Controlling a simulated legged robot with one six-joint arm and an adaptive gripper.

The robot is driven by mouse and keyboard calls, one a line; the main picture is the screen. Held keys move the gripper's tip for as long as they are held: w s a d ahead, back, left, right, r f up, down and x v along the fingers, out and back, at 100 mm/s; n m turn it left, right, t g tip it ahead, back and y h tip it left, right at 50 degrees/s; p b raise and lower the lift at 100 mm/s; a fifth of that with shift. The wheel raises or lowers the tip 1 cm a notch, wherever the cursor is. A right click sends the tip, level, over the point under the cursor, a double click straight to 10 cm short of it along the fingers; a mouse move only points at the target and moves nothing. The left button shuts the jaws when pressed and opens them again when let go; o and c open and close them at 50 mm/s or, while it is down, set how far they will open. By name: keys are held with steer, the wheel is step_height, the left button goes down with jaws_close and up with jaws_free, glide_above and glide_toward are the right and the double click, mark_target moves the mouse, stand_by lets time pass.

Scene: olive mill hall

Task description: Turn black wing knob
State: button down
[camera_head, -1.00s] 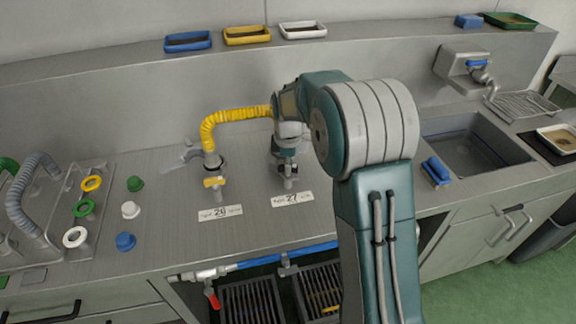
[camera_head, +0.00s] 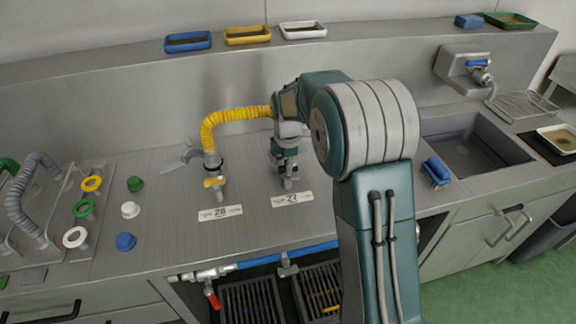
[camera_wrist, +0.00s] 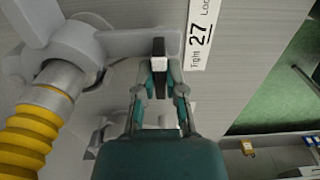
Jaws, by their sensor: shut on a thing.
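The black wing knob (camera_wrist: 159,53) shows in the wrist view between my fingertips, on a grey fitting by the label 27 (camera_wrist: 201,35). My gripper (camera_wrist: 160,78) is shut on it, one finger on each side. In the head view my gripper (camera_head: 289,180) reaches down to the fitting just behind the label 27 (camera_head: 292,199). The knob is hidden there by the gripper, and its exact angle is hard to tell.
A ribbed yellow hose (camera_head: 222,118) runs close left of my gripper to a fitting with a yellow knob (camera_head: 214,182). Coloured caps (camera_head: 130,209) stand further left. A blue pipe (camera_head: 285,254) runs below the front edge. A sink (camera_head: 465,145) is at right.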

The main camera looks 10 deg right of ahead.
steer(key=c, duration=0.7)
jaws_free()
steer(key=shift+w+f, duration=0.1)
steer(key=shift+f, duration=0.05)
steer(key=shift+a, duration=0.1)
step_height(320, 180, up, 12)
steer(key=shift+f, duration=0.1)
